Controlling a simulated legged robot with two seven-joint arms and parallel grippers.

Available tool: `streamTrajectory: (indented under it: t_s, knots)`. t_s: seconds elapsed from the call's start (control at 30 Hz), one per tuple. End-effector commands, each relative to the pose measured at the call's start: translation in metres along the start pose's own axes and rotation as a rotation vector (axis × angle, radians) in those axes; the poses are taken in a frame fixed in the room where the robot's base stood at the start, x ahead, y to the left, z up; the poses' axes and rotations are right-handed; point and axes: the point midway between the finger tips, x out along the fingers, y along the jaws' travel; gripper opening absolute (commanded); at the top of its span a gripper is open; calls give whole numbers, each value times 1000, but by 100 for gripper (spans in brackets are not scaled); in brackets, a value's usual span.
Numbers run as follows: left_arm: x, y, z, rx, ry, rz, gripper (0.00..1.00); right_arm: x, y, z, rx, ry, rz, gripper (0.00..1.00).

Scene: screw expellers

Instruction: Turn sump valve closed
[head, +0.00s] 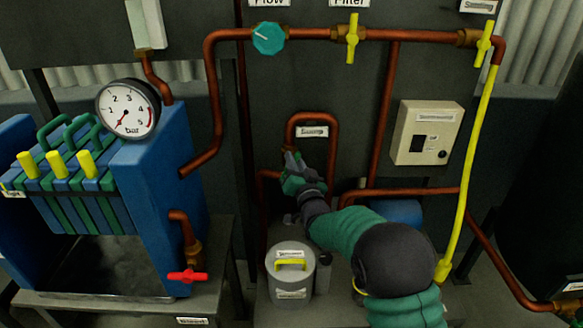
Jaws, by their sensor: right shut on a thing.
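A copper pipe loop (333,160) rises from low on the dark panel, with a small white label (312,131) inside it that is too blurred to read surely. My right gripper (289,158) is at the left leg of this loop, just below and left of the label. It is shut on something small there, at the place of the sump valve. The gripper and wrist hide the valve handle, so its angle cannot be told. My left gripper is not in view.
A grey canister (290,276) with a yellow handle stands below my right forearm. A blue filter press (160,150) with a pressure gauge (128,109) and red valve (188,276) stands left. A control box (428,132) and yellow hose (467,180) are right.

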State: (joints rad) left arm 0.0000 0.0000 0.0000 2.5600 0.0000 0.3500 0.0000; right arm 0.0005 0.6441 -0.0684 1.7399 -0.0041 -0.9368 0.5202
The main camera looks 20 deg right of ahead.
Motion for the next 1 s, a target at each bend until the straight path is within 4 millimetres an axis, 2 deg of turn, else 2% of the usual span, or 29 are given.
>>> streamTrajectory:
  t_s: [0.03,0.3,1.0]
  knots:
    - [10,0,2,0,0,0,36,-1,6,4,43,13,3,0]
    - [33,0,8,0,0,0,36,-3,13,6,291,79,3,0]
    - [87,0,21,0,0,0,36,-7,27,17,887,237,7,0]
